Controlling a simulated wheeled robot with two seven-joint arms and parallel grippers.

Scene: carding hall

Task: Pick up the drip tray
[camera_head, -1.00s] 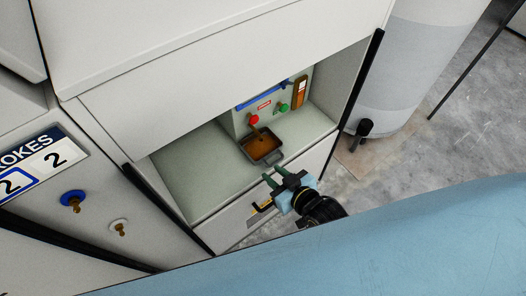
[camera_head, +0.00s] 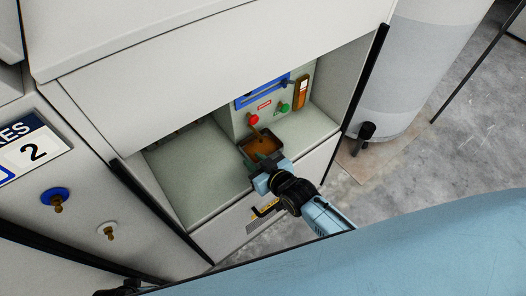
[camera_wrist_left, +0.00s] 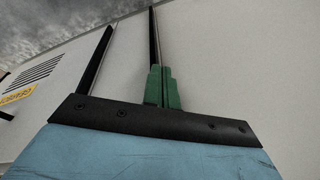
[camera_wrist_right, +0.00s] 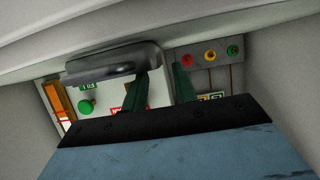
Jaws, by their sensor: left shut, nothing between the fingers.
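The drip tray (camera_head: 263,144) is a small dark-rimmed tray with brown liquid in it. It sits on the shelf of the recess, under a small spout. In the right wrist view its grey edge (camera_wrist_right: 112,62) lies at the fingertips. My right gripper (camera_head: 257,163) is at the tray's front edge. Its green fingers (camera_wrist_right: 165,72) stand apart, one overlapping the tray's end in the picture; I cannot tell whether they touch. My left gripper (camera_wrist_left: 161,72) is shut and empty, facing a pale panel, away from the tray.
A panel with a red knob (camera_head: 253,119), a green knob (camera_head: 283,107) and an amber gauge (camera_head: 301,92) stands behind the tray. The recess shelf (camera_head: 198,170) is bare at left. A cabinet hood (camera_head: 190,70) overhangs it. Fittings (camera_head: 55,197) stick out at left.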

